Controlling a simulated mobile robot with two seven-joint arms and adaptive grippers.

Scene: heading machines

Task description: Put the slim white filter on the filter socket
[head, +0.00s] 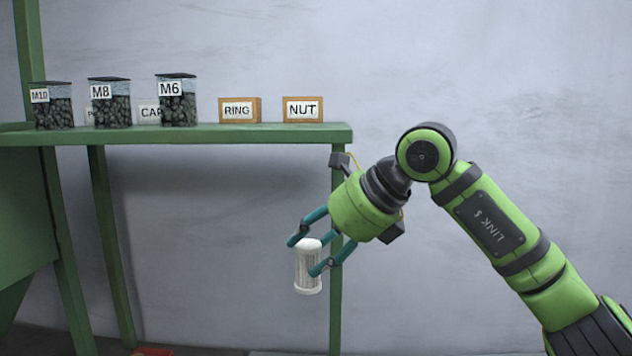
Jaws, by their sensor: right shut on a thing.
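A slim white filter (307,268) hangs nearly upright in front of the grey wall, below the right end of the green shelf. My right gripper (308,255) is shut on the filter, with its teal fingers around the filter's upper and middle part. My right arm reaches in from the right side of the view. The filter socket is not in view. My left gripper is not in view.
A green shelf (240,135) carries jars labelled M10 (55,110), M8 (112,110) and M6 (178,105), and boxes labelled RING (240,109) and NUT (303,109). A shelf leg (336,310) stands close behind the filter. A red thing (153,351) shows at the bottom edge.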

